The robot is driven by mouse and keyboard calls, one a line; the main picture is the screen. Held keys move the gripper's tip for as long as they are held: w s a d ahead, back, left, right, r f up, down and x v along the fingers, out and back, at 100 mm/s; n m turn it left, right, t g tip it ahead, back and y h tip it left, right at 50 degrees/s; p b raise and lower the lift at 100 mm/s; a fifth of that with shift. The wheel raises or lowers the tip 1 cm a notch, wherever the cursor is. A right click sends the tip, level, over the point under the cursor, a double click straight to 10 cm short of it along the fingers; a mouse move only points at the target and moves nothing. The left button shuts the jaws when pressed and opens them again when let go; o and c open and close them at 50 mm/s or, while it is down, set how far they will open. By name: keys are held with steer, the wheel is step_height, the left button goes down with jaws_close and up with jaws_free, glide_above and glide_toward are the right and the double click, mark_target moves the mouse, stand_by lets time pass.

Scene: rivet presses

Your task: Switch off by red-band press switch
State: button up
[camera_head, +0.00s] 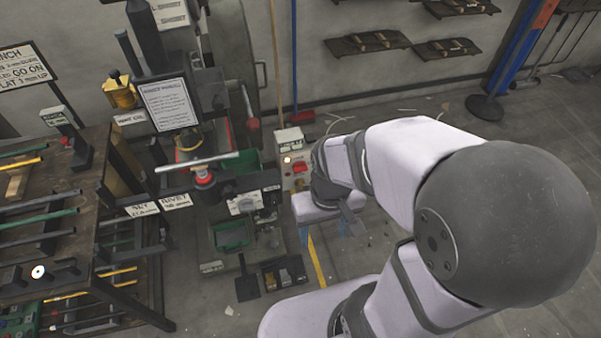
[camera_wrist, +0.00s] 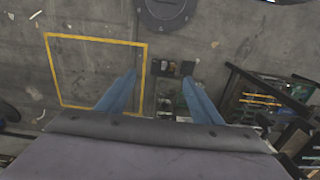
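A press with a red band (camera_head: 204,178) stands left of centre in the head view, with a pale bar across its top. A light switch box (camera_head: 290,146) with a small label stands to its right, carrying a red switch (camera_head: 299,168). I cannot tell the switch's position. My gripper shows in the wrist view (camera_wrist: 158,92) with two blue fingers spread apart and nothing between them. In the head view my wrist is just right of the switch box, apart from the press; the fingers are mostly hidden there.
A workbench (camera_head: 60,185) with several rods stands at the left. A sign (camera_head: 168,104) rises behind the press. Small dark bins (camera_head: 284,273) sit at its foot, also in the wrist view (camera_wrist: 172,68). A yellow floor outline (camera_wrist: 97,40) encloses clear floor.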

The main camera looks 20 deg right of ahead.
steer(key=s+d+f+m+g+b, duration=0.1)
steer(key=s+f+g+b, duration=0.15)
steer(key=f+b, duration=1.2)
steer(key=s+d+f+g+b, duration=0.1)
steer(key=s+d+f+b, duration=0.15)
steer(key=f+b, duration=1.2)
steer(key=n+t+b, duration=0.1)
steer(key=t+b, duration=0.6)
steer(key=t, duration=1.5)
glide_toward(301, 171)
steer(key=w, duration=0.1)
steer(key=shift+g, duration=0.25)
steer(key=shift+w+d+b, duration=0.1)
steer(key=shift+w+b, duration=0.2)
steer(key=shift+w, duration=3.65)
